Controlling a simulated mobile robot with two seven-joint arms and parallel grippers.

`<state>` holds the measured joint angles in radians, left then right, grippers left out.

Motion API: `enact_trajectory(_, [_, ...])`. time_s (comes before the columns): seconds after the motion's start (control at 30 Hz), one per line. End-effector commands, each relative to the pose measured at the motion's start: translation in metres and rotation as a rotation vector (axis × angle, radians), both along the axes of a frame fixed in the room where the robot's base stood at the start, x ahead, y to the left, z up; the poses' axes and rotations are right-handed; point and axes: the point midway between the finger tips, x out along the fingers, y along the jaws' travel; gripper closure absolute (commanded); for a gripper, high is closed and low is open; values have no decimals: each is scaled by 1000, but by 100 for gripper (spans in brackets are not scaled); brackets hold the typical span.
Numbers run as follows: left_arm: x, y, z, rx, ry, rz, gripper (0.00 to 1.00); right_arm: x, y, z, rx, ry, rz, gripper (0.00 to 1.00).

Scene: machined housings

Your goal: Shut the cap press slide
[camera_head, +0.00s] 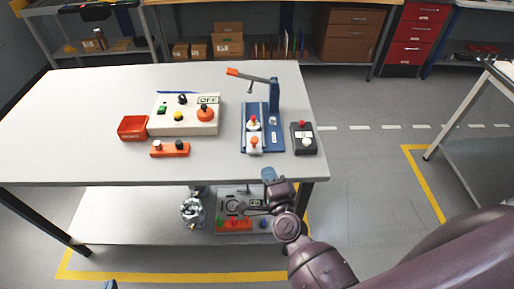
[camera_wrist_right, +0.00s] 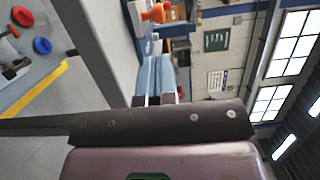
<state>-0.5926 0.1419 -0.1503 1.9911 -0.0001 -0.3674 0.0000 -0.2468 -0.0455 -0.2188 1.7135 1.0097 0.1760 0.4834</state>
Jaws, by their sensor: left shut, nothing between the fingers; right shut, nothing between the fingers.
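The cap press (camera_head: 276,95) is a blue stand with a raised lever with an orange end, at the right part of the table. A pale slide part with an orange knob (camera_head: 254,142) sits at the front of its blue base, with a red-topped piece (camera_head: 253,123) just behind it. My right gripper (camera_head: 268,175) is shut and empty at the table's front edge, in front of the press and apart from it. Its blue fingers (camera_wrist_right: 156,75) point towards an orange and white part (camera_wrist_right: 158,13) in the right wrist view. Only a tip of my left gripper (camera_head: 111,285) shows at the bottom edge.
A black button box (camera_head: 303,139) stands right of the press. Left are a control box (camera_head: 184,116), a red bin (camera_head: 132,128) and an orange block with knobs (camera_head: 170,149). The table's (camera_head: 80,115) left part is clear. A lower shelf (camera_head: 130,215) holds metal parts.

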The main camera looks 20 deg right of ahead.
Motion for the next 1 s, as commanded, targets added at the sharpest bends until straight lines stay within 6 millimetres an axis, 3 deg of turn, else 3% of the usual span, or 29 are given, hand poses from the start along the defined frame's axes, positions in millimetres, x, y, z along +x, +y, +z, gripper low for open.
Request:
enact_trajectory(0.3, [-4,1,2,0,8,3,100,53,0,1,-2,-2,2,100])
enact_trajectory(0.53, [-9,2,0,0,18,5,100,84,-1,1,-3,0,3,100])
enact_trajectory(0.73, [-8,2,0,1,16,4,100,98,-1,0,-2,0,2,100])
enact_trajectory(1.0, [-4,1,2,1,9,2,100,101,-2,0,-2,1,1,100])
